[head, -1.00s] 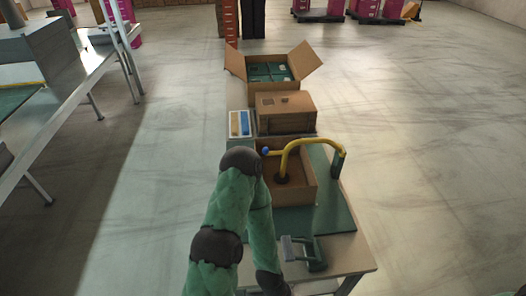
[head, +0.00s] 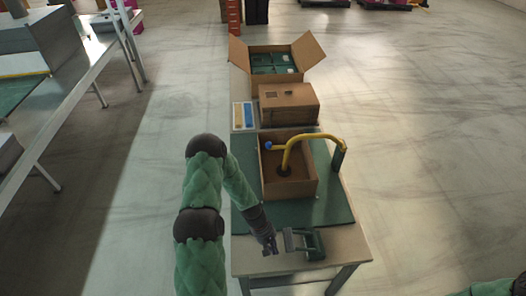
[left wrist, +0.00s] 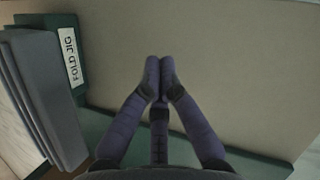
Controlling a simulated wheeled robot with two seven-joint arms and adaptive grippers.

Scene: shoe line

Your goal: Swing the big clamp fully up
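My left gripper (head: 269,247) is near the table's front edge, left of the fold jig and apart from the clamp. In the left wrist view its fingertips (left wrist: 160,70) are together with nothing between them. The clamp does not show there. My right gripper is out of view.
A green fold jig (head: 314,244) with grey plates stands beside my left gripper; its label shows in the left wrist view (left wrist: 72,58). Behind the open box are a closed carton (head: 289,104), a tray (head: 243,117) and an open carton (head: 310,58).

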